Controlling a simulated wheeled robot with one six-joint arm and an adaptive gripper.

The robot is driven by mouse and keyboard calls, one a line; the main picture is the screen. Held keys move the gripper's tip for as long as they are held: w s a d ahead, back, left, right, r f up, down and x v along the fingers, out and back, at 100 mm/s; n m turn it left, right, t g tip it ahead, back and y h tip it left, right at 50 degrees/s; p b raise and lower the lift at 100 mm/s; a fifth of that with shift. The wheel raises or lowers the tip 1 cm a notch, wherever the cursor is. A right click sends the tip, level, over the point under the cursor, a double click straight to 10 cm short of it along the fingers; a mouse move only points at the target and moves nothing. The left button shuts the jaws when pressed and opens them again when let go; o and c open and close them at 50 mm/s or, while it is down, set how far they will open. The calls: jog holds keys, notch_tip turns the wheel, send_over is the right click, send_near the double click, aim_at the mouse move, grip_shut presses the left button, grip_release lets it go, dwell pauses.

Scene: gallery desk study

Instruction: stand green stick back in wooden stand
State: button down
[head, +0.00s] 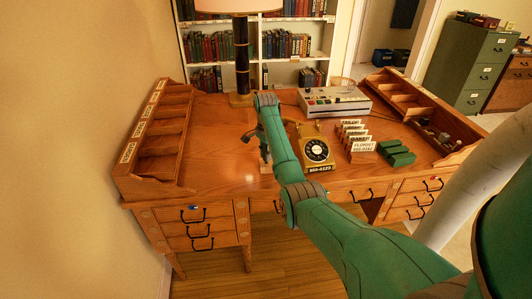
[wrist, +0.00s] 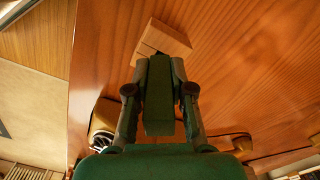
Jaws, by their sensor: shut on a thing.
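My gripper (wrist: 158,90) is shut on the green stick (wrist: 158,105), a dark green bar between its two fingers in the wrist view. The light wooden stand (wrist: 163,38) is a small block on the desk just beyond the fingertips. The stick's far end overlaps the stand's near edge in that view; I cannot tell whether it is in the stand or only above it. In the head view my green arm reaches over the desk and hides most of the gripper and stick. A pale wooden piece, probably the stand (head: 265,166), shows beside the arm near the desk's front edge.
The desk (head: 220,150) is clear to the left of my arm. A yellow telephone (head: 316,150) stands close on the right, with a card rack (head: 354,135) and green boxes (head: 396,153) beyond. A lamp (head: 240,55) and a grey console (head: 333,102) are behind.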

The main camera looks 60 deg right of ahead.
jog(key=shift+f, duration=0.5)
jog(key=c, duration=0.9)
grip_release()
jog(key=shift+c, duration=0.2)
jog(key=shift+r, duration=0.1)
jog(key=shift+r, duration=3.65)
